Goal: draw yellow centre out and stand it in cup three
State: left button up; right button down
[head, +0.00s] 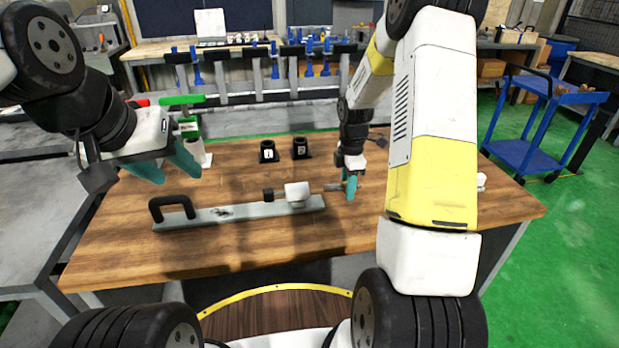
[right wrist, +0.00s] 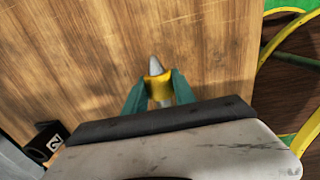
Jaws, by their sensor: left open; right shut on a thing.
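The yellow centre (right wrist: 158,88) shows in the right wrist view with a yellow collar and a pale cone tip. My right gripper (right wrist: 157,95) is shut on the collar, and the palm hides what lies behind it. In the head view my right gripper (head: 349,186) is at the right end of the grey bar, and a grey part (head: 333,187) sticks out to its left. Two black cups, left (head: 269,151) and right (head: 300,148), stand behind the bar. A cup marked 2 (right wrist: 45,142) is in the right wrist view. I cannot pick out cup three. My left gripper (head: 166,169) is open and empty.
The grey bar (head: 240,212) carries a black handle (head: 171,207), a small black block (head: 268,195) and a white block (head: 297,194). Red and green parts (head: 181,100) show behind my left gripper. A small white thing (head: 481,181) lies at right. The table front (head: 250,245) is clear.

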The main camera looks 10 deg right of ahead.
jog(key=shift+d, duration=0.35)
jog(key=shift+r, duration=3.05)
